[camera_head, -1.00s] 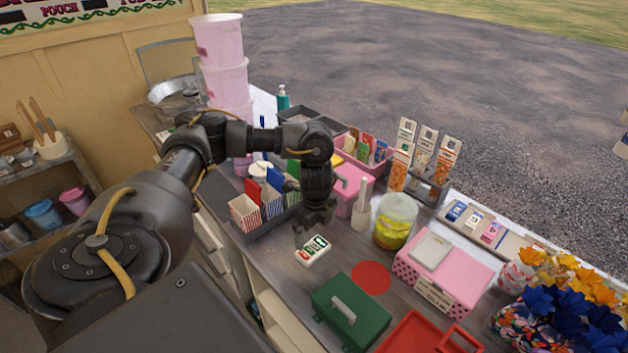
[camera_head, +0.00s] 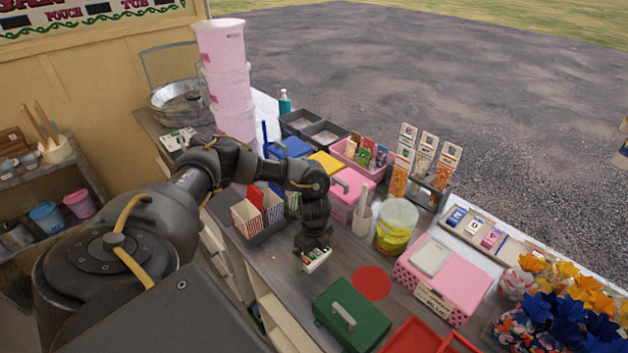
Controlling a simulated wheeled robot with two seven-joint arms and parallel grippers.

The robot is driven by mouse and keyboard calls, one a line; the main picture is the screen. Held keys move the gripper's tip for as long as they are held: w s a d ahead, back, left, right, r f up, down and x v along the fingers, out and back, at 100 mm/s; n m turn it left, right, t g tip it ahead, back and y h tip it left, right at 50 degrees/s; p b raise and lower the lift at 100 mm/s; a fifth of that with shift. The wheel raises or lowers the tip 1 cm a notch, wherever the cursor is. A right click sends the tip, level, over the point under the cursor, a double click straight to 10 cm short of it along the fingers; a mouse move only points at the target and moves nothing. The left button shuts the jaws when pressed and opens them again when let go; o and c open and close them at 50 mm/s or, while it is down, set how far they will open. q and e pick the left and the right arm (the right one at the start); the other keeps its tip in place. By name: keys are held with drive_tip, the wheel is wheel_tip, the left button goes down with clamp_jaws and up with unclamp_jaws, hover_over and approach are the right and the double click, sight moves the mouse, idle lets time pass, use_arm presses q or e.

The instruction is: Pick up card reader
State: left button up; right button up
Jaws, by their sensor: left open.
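The card reader (camera_head: 317,262) is a small white device with dark and coloured markings. It lies on the grey counter, left of a red disc. My left gripper (camera_head: 314,250) is open, pointing down right at the card reader, and covers its far part. I cannot tell whether the fingers touch it. My right gripper is not in view.
A green box (camera_head: 352,315) with a handle and a red disc (camera_head: 371,283) are near. A yellow-filled jar (camera_head: 396,226), a pink box (camera_head: 452,275) and a tray of striped cartons (camera_head: 268,233) stand around. The counter's front edge is close on the left.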

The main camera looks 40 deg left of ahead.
use_arm(q)
drive_tip(key=c, duration=0.8)
drive_tip(key=shift+o, duration=0.2)
drive_tip(key=shift+r, duration=0.1)
